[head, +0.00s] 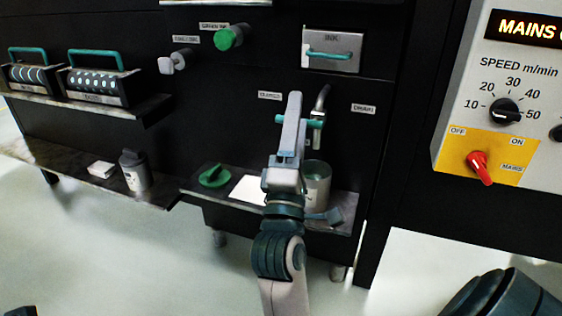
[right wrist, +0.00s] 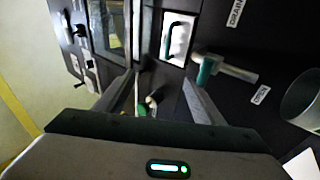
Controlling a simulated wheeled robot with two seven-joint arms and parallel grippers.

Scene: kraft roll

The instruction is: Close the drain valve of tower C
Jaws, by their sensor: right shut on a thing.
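The drain valve is a metal tap (head: 319,105) on the dark panel with a teal lever handle (head: 313,121). The handle lies across, roughly level, and a label reading DRAIN (head: 364,108) is to its right. My right gripper (head: 293,112) is at the handle and shut on it; its fingers cover the handle's middle. In the right wrist view the tap (right wrist: 236,71) and its teal handle (right wrist: 207,68) show beside the right finger, and the grip itself is not clear there. My left gripper is not in view.
An INK drawer with a teal handle (head: 330,53) and a round green knob (head: 229,38) are above. A control box with a red switch (head: 480,167) is at right.

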